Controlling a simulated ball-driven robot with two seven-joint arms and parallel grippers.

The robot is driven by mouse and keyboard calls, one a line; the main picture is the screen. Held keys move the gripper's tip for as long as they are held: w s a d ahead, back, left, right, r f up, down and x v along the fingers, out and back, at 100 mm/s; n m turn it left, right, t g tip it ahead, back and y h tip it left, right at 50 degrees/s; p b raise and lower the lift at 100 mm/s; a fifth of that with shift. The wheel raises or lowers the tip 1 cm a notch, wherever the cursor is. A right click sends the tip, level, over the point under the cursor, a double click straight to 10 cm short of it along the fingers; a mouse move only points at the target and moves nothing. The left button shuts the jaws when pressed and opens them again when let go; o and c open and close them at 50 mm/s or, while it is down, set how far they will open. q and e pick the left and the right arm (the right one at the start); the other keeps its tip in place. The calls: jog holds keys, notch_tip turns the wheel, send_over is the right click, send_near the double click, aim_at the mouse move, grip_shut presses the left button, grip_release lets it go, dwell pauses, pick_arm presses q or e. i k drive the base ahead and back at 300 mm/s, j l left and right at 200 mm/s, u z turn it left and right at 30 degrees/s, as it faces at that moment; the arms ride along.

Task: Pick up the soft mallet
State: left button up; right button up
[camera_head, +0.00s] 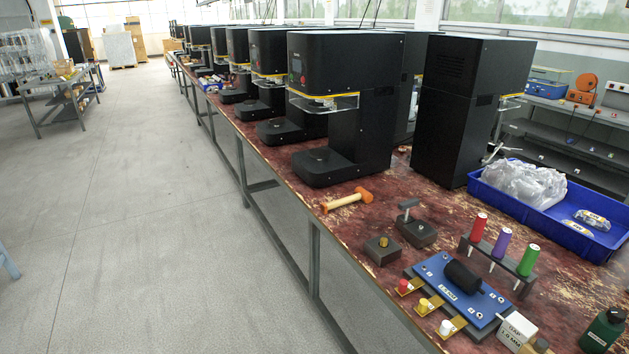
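The soft mallet (347,201) lies on its side on the worn red bench top, near the front edge. Neither of my grippers shows in the head view.
The bench (460,212) holds a row of black machines running back. Right of the mallet are dark metal blocks (382,250), a blue fixture plate (458,290), a rack (498,265) of coloured handles and a blue tray (548,216). The grey floor (150,220) at left is open.

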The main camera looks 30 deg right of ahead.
aim_at(360, 193)
jog(key=i+j+z, duration=0.15)
jog(key=i, duration=1)
